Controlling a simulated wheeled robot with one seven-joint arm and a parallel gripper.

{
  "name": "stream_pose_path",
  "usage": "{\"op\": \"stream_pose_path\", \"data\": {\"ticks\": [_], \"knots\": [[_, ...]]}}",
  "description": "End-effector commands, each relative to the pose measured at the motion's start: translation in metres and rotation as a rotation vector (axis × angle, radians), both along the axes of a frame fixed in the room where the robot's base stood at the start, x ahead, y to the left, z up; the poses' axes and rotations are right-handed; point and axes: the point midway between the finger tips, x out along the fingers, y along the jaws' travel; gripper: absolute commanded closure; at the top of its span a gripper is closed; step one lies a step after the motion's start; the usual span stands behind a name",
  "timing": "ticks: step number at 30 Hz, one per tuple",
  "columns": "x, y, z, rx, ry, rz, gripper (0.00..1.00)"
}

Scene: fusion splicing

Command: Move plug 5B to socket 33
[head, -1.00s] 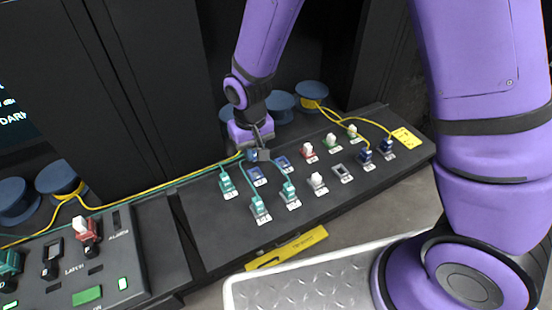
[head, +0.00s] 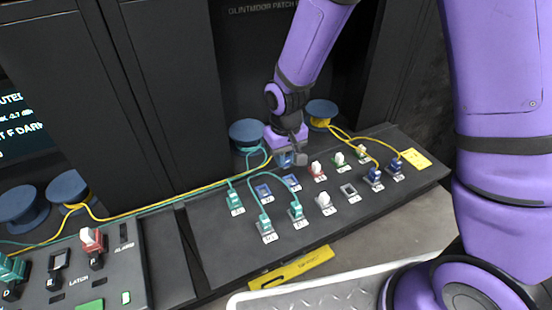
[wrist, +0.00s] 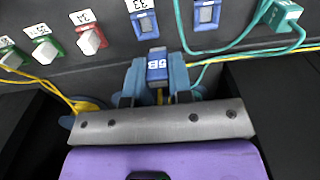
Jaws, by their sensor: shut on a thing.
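My gripper (wrist: 160,100) is shut on plug 5B (wrist: 157,68), a blue plug with a white 5B label, in the wrist view. In the head view my gripper (head: 290,155) holds plug 5B (head: 285,160) above the rear edge of the sloped panel. Socket 33 (wrist: 146,22) is an empty blue-framed socket just beyond the plug's tip in the wrist view; the plug is apart from it. Socket 33 also shows in the head view (head: 291,182), below and in front of the gripper. Part of the plug is hidden by the fingers.
Another empty blue socket (head: 264,191) is to the left, beside a teal plug (head: 235,201). A red-based white plug (head: 316,170) is to the right. Teal cables arch close by, and yellow cables run behind the panel. Blue spools (head: 247,134) stand behind.

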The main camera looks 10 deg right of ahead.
Motion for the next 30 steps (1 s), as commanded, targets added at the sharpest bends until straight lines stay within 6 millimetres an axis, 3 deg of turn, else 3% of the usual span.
{"op": "stream_pose_path", "data": {"ticks": [7, 30], "knots": [[0.006, -0.021, 0.0, 0.0, 0.0, -0.001, 1.0], [0.006, -0.02, -0.059, 0.0, 0.001, 0.001, 1.0]]}}
